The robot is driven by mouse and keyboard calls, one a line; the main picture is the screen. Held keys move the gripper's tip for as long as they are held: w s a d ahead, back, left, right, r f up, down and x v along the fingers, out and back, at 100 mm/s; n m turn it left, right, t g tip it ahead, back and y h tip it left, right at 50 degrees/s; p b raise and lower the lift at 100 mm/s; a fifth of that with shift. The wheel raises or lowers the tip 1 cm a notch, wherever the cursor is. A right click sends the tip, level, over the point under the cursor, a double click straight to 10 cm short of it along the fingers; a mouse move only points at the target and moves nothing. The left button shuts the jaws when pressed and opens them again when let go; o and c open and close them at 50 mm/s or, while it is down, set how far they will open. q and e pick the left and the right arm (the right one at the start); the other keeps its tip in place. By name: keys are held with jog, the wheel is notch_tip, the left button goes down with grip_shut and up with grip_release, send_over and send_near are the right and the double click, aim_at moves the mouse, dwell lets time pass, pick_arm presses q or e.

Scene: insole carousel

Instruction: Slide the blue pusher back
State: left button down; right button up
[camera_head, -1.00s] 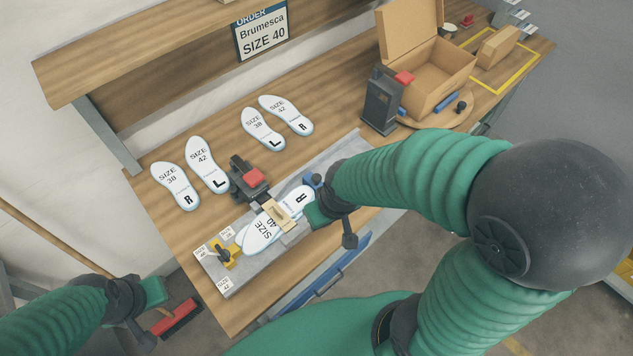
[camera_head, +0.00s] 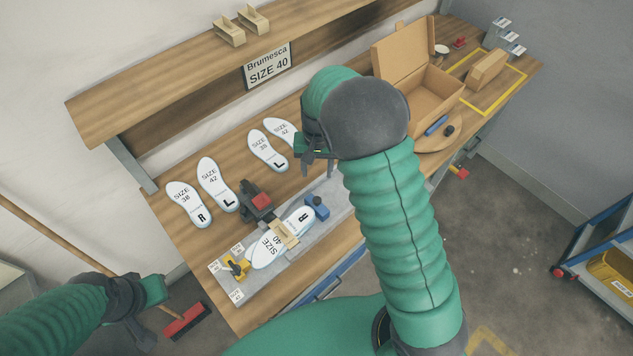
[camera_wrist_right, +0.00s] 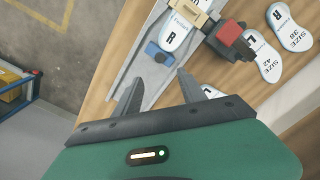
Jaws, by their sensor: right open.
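The blue pusher (camera_head: 317,207) sits on the grey fixture rail (camera_head: 335,197), at the right end of the white SIZE 40 insole (camera_head: 265,252). It also shows in the right wrist view (camera_wrist_right: 158,53), just beyond my fingertips, close against the insole's end marked R. I cannot tell whether they touch. My right gripper (camera_head: 322,166) is raised above and behind the pusher, apart from it. In the wrist view its fingers (camera_wrist_right: 160,84) are spread with nothing between them. My left gripper (camera_head: 152,312) hangs at the lower left, off the bench; its jaws are unclear.
A dark clamp with a red top (camera_head: 258,202) and a tan block (camera_head: 285,235) stand by the insole. A yellow stop (camera_head: 236,267) is at the rail's left end. Loose insoles (camera_head: 216,183) lie behind. An open carton (camera_head: 415,90) stands to the right.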

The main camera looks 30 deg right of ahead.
aim_at(317, 199)
jog(key=f+p, duration=0.1)
jog(key=f, duration=0.4)
jog(key=f+p, duration=0.2)
jog(key=f, duration=0.3)
jog(key=f+p, duration=0.1)
jog(key=f, duration=0.4)
jog(key=shift+w+d+f, duration=0.2)
jog(key=shift+w+f, duration=0.05)
jog(key=shift+w, duration=0.15)
jog(key=shift+f+p, duration=0.3)
jog(key=shift+f, duration=0.05)
jog(key=shift+s+f, duration=0.1)
jog(key=shift+f, duration=0.05)
jog(key=c, duration=0.6)
grip_shut()
